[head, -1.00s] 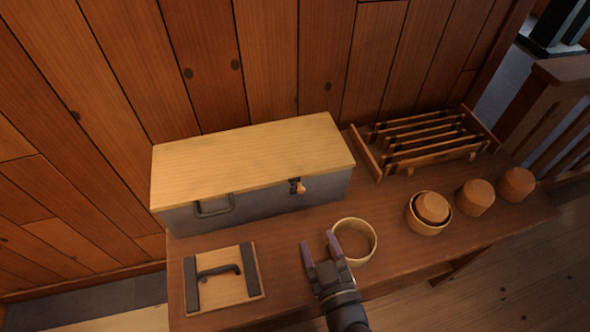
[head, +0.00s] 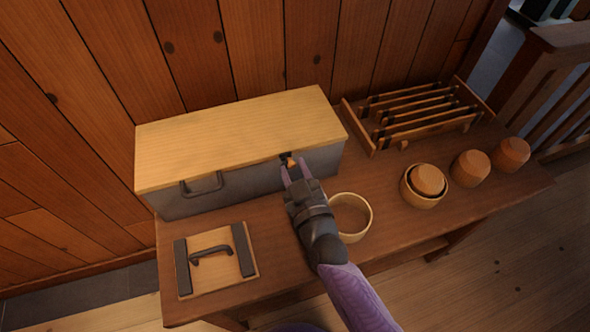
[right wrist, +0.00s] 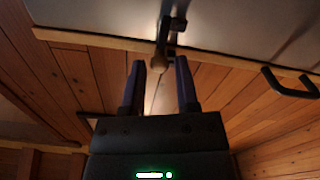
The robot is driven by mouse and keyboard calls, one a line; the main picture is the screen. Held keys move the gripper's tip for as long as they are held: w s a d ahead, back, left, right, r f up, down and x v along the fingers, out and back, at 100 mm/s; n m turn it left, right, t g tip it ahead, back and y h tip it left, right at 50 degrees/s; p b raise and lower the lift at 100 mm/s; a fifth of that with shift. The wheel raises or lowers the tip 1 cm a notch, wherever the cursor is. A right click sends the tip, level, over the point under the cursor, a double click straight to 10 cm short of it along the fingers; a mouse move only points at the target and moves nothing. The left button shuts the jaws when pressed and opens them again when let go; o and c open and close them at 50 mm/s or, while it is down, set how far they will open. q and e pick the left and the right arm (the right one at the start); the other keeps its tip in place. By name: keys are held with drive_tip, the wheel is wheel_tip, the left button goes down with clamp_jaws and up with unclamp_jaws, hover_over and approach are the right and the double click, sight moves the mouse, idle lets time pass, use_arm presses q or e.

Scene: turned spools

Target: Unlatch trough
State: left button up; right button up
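The trough (head: 240,180) is a long grey box with a pale wooden lid (head: 230,138), which lies shut on top. A dark latch with a small wooden knob (head: 291,162) sits at the front upper edge, right of centre. My right gripper (head: 294,170) is at the latch with its fingers open. In the right wrist view the knob (right wrist: 159,63) shows just beyond and between the two fingertips (right wrist: 160,72); I cannot tell whether they touch it. The latch's dark metal (right wrist: 172,38) shows behind the knob. My left gripper is not in view.
On the bench, a wooden board with a dark handle (head: 215,265) lies front left. An empty wooden ring (head: 366,228) stands close right of my right arm.

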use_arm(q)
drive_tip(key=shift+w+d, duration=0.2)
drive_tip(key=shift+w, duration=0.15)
use_arm(e)
clamp_jaws()
